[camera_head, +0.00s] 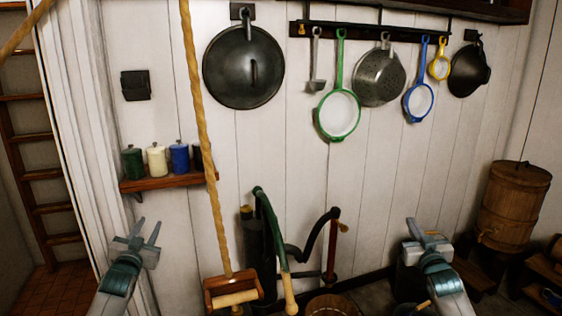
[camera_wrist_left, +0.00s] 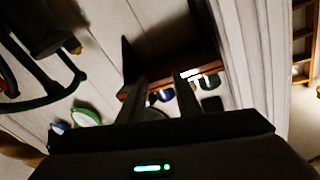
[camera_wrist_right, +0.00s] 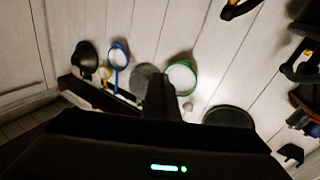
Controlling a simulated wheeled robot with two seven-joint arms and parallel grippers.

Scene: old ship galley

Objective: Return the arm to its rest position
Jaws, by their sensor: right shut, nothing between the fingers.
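My left gripper (camera_head: 146,232) is raised at the lower left of the head view, below and in front of the small wall shelf. Its two fingers stand apart with nothing between them, as the left wrist view (camera_wrist_left: 158,88) also shows. My right gripper (camera_head: 418,230) is raised at the lower right of the head view, in front of the wall and left of the wooden barrel. Its fingers are together and empty in the right wrist view (camera_wrist_right: 160,85). Neither gripper appears to touch anything.
A rope (camera_head: 205,130) hangs down to a wooden block (camera_head: 232,290) between the arms. Behind it stand pump handles (camera_head: 272,235). A shelf (camera_head: 168,183) holds several jars. Pans and strainers hang from a rail (camera_head: 400,33). A barrel (camera_head: 513,205) stands at right.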

